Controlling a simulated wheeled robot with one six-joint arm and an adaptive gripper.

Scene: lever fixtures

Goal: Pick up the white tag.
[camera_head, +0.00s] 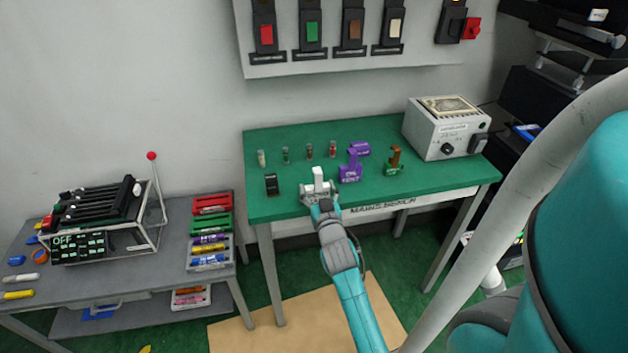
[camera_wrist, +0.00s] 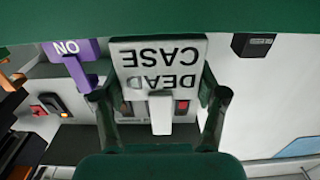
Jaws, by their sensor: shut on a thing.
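The white tag (camera_head: 318,175) stands upright near the front edge of the green bench (camera_head: 420,183). In the wrist view the white tag (camera_wrist: 188,53) appears upside down, with the words "DEAD CASE" on its face and a narrow white stem. My gripper (camera_head: 318,190) is at the bench's front edge, shut on the tag. In the wrist view my gripper (camera_wrist: 160,100) has one dark finger on each side of the tag. I cannot tell whether the tag touches the bench top.
A purple tag (camera_head: 349,173) stands just right, another purple piece (camera_head: 359,148) behind it. A black block (camera_head: 271,184) is to the left. Several small vials (camera_head: 309,151) stand behind. A brown-and-green piece (camera_head: 395,160) and a grey box (camera_head: 445,130) are further right.

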